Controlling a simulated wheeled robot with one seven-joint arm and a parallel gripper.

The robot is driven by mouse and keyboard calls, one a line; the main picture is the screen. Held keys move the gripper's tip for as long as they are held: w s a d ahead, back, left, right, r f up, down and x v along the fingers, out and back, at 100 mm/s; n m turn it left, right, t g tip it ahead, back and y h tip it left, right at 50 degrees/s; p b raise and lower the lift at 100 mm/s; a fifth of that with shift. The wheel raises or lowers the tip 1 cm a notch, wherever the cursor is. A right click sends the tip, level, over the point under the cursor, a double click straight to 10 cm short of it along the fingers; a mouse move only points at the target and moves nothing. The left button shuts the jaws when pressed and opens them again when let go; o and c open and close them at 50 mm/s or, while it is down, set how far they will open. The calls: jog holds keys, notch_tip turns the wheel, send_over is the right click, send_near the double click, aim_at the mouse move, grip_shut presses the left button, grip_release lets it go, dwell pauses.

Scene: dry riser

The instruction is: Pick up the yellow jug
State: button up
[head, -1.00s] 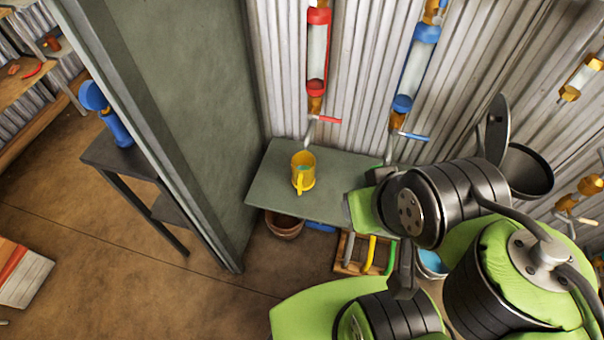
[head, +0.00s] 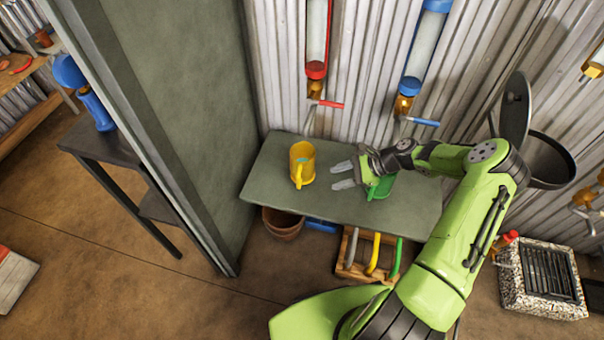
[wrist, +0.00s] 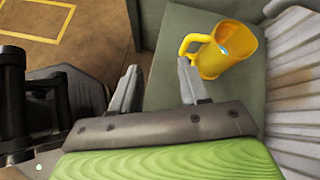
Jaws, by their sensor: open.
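The yellow jug (head: 302,165) stands upright on the left part of a grey-green table (head: 262,178) against the corrugated wall. Its handle faces the front in the head view. In the wrist view the jug (wrist: 228,50) is ahead and to the right of the fingers, with its handle toward them. My gripper (head: 343,175) is open and empty, to the right of the jug and apart from it. Both fingers also show in the wrist view (wrist: 158,88), with nothing between them.
A green object (head: 381,187) on the table is partly hidden by my gripper. A red dispenser (head: 316,70) and a blue one (head: 412,85) hang above the table. A grey partition (head: 200,120) stands to the left. A wooden crate (head: 362,262) and brown pot (head: 283,222) sit below.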

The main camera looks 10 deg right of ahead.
notch_tip(320, 180, down, 8)
jog(key=w+d+m+t+y+b, duration=0.1)
jog(key=d+m+t, duration=0.25)
jog(key=m, duration=0.25)
jog(key=shift+t, duration=0.25)
jog(key=b+x, duration=0.1)
jog(key=x, duration=0.4)
jog(key=b+x, duration=0.2)
jog(key=x, duration=0.4)
jog(key=b+x, duration=0.2)
jog(key=x, duration=0.3)
jog(key=shift+w+a+r, duration=0.1)
jog(key=shift+a+r, duration=0.2)
jog(key=shift+a, duration=0.1)
jog(key=shift+r, duration=0.1)
grip_shut()
